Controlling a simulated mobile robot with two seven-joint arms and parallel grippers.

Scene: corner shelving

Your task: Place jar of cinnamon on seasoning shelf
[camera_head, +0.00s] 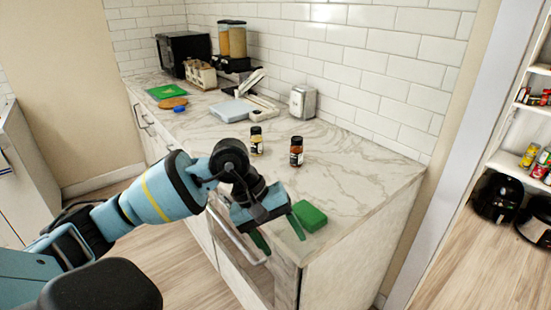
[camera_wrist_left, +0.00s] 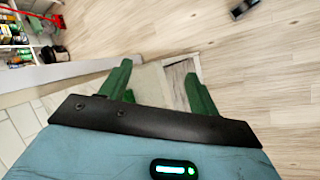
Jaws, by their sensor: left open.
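Two small black-capped jars stand upright on the marble counter in the head view. One jar has reddish-brown contents (camera_head: 296,153) and looks like the cinnamon, but I cannot read its label. The other jar has yellowish contents (camera_head: 256,142) and stands just left of it. White shelving (camera_head: 508,140) with several small jars and cans is at the right edge; which shelf is for seasoning I cannot tell. My left gripper (camera_head: 284,244) is open and empty at the counter's front edge, nearer than both jars. Its green fingers (camera_wrist_left: 158,72) show apart in the wrist view.
A green block (camera_head: 310,216) lies on the counter beside my left gripper. A metal dispenser (camera_head: 302,102), white tray (camera_head: 232,110), cutting board (camera_head: 166,91) and black microwave (camera_head: 183,52) stand farther back. Counter right of the jars is clear.

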